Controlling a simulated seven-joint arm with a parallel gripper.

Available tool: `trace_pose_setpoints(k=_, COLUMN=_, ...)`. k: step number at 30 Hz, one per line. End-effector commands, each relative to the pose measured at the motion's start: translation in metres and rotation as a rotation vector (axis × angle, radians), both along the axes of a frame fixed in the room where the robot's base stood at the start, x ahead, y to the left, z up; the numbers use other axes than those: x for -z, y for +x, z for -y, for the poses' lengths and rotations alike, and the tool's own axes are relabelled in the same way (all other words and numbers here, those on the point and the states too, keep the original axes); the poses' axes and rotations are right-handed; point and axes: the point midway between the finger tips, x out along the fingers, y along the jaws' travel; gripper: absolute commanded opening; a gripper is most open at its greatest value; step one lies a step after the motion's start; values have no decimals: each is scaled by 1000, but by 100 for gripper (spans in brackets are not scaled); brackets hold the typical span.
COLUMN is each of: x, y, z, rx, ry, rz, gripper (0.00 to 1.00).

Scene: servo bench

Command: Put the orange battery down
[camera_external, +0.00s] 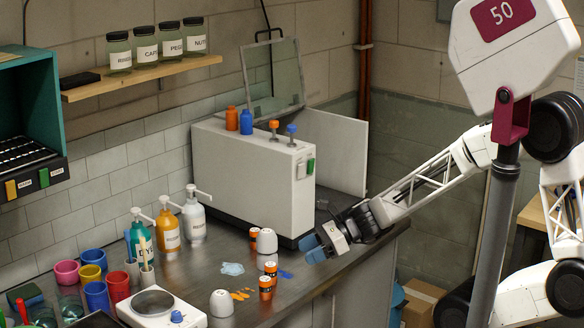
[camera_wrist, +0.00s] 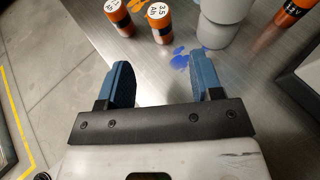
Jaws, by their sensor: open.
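Orange-and-black batteries stand on the metal bench. In the external view one (camera_external: 254,238) is beside a white rounded piece (camera_external: 267,241), and two more, a rear one (camera_external: 270,270) and a front one (camera_external: 265,287), stand close together nearer the bench front. The wrist view shows a left battery (camera_wrist: 117,14), a middle battery (camera_wrist: 160,20) and a right battery (camera_wrist: 295,10), partly cut off by the frame. My gripper (camera_external: 313,246) is over the right part of the bench. Its blue fingers (camera_wrist: 165,80) are apart with nothing between them, and the batteries are beyond the fingertips.
A pale stacked piece (camera_wrist: 216,24) stands beyond the right finger. A blue splotch (camera_wrist: 188,59) marks the bench. Another white piece (camera_external: 222,303), pump bottles (camera_external: 168,230) and coloured cups (camera_external: 95,295) are to the left. A large white box (camera_external: 245,180) stands behind.

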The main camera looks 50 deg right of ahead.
Motion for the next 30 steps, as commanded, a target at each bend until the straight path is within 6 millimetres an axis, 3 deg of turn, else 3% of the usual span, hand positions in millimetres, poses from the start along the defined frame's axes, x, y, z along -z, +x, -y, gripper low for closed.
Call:
trace_pose_setpoints(k=23, x=-2, y=-2, z=2, rx=-4, ry=-4, rz=3, gripper=60)
trace_pose_setpoints(k=30, x=-15, y=-14, z=-3, rx=-95, ry=-103, rz=53, gripper=60)
